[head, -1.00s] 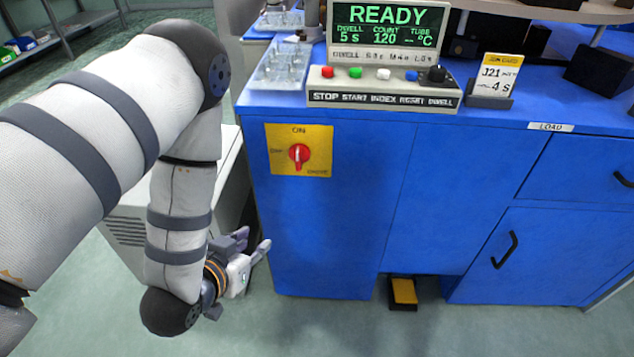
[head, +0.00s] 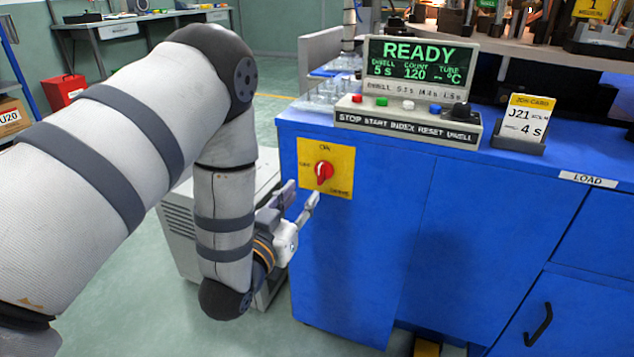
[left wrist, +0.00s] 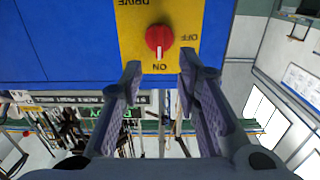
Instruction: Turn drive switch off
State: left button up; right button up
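The drive switch is a red round knob (head: 323,172) on a yellow plate (head: 343,157) on the blue cabinet front. In the left wrist view the knob (left wrist: 159,39) appears upside down, and its white mark points at ON; OFF is beside it. My left gripper (head: 303,194) is just left of and below the plate in the head view. In the left wrist view its two fingers (left wrist: 160,78) are spread apart with nothing between them, tips close to the plate's ON edge and apart from the knob. My right gripper is not in view.
A control box (head: 408,121) with coloured buttons and a READY display (head: 421,58) stands on the cabinet top above the switch. A job card holder (head: 520,128) is to its right. A light grey unit (head: 180,228) stands on the floor behind my left arm.

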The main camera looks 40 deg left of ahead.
aim_at(319, 175)
pick_arm(q)
jog(key=b+x, duration=0.1)
jog(key=x, duration=0.7)
jog(key=shift+d, duration=0.1)
grip_shut()
